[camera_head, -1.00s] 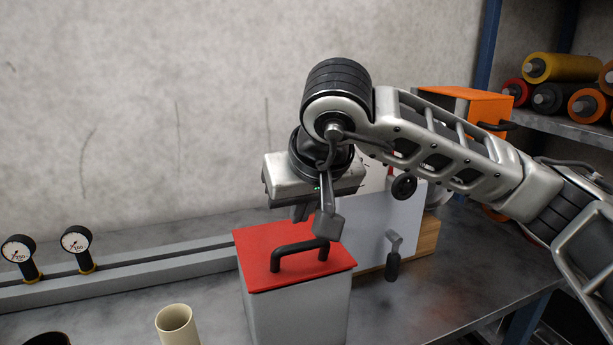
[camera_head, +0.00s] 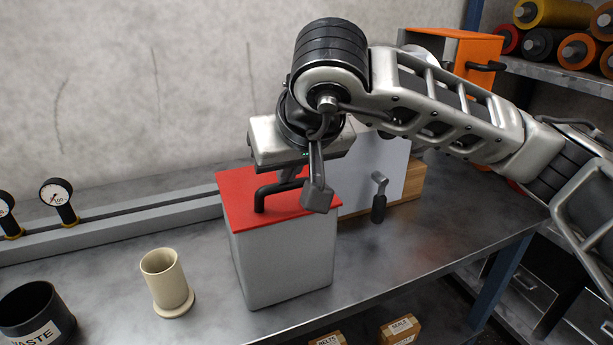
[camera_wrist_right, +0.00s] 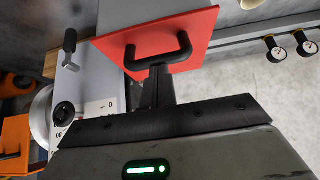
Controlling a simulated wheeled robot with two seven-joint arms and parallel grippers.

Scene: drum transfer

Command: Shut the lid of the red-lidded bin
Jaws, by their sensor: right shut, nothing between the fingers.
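The grey bin (camera_head: 285,265) stands on the metal bench in the head view. Its red lid (camera_head: 238,197) lies over the top and looks flat, with no clear gap at the front edge. A black bar handle (camera_head: 262,198) stands on the lid. My right gripper (camera_head: 288,177) is above the lid, its fingers shut and empty, pointing down at the handle. The right wrist view shows the shut fingers (camera_wrist_right: 160,82) close to the handle (camera_wrist_right: 178,56) against the red lid (camera_wrist_right: 205,25); contact cannot be told. My left gripper is not in view.
A beige cup (camera_head: 165,280) and a black waste container (camera_head: 35,312) stand left of the bin. Behind it are a white panel with a lever (camera_head: 379,198) and a grey rail with gauges (camera_head: 57,200). An orange box (camera_head: 450,55) and rollers are at upper right.

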